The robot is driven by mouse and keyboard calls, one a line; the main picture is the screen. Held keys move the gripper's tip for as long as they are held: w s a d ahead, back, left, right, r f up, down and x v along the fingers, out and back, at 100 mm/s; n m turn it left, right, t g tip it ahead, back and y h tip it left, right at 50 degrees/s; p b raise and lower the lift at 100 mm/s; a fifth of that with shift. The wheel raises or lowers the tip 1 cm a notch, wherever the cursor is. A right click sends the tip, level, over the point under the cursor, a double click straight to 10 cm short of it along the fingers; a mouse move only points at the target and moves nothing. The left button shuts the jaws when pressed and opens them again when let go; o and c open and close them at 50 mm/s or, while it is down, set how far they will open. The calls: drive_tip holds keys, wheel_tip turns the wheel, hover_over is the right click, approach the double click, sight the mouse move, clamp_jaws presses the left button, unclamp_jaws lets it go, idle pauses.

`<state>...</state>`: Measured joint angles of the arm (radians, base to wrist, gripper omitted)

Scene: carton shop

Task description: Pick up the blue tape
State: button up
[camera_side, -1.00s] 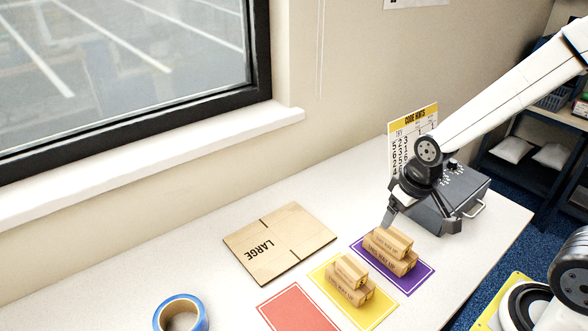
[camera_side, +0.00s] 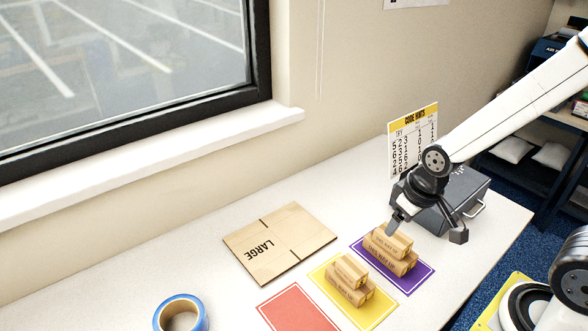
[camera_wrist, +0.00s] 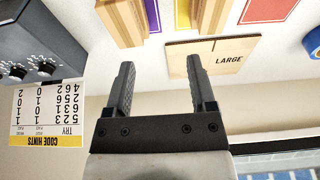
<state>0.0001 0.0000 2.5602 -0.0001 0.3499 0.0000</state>
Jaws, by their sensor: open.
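The blue tape (camera_side: 181,314) is a roll with a blue outer band and a tan core. It lies flat on the white table at the front left in the side view, partly cut off by the bottom edge. Part of it also shows at the right edge of the wrist view (camera_wrist: 313,42). My gripper (camera_side: 424,222) is above the table's right part, close to the purple mat and far from the tape. In the wrist view its two fingers (camera_wrist: 158,75) are spread apart with nothing between them.
A red mat (camera_side: 297,308) is bare. A flat "LARGE" carton (camera_side: 280,243) lies mid-table. A grey box with knobs (camera_side: 470,205) and a code hints card (camera_side: 411,135) stand behind my gripper.

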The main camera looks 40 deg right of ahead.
idle(0.3)
drive_tip(key=m+g+y, duration=0.7)
drive_tip(key=m+y, duration=0.5)
drive_tip(key=m, duration=0.2)
approach(193, 330)
drive_tip(key=shift+s+d+f, duration=0.2)
drive_tip(key=shift+d+f, duration=0.1)
drive_tip(key=shift+d, duration=0.1)
drive_tip(key=shift+w+a+f+y, duration=0.1)
drive_tip(key=shift+w+a+y, duration=0.05)
drive_tip(key=shift+a+y, duration=0.35)
drive_tip(key=shift+x, duration=4)
drive_tip(key=shift+d, duration=0.1)
clamp_jaws()
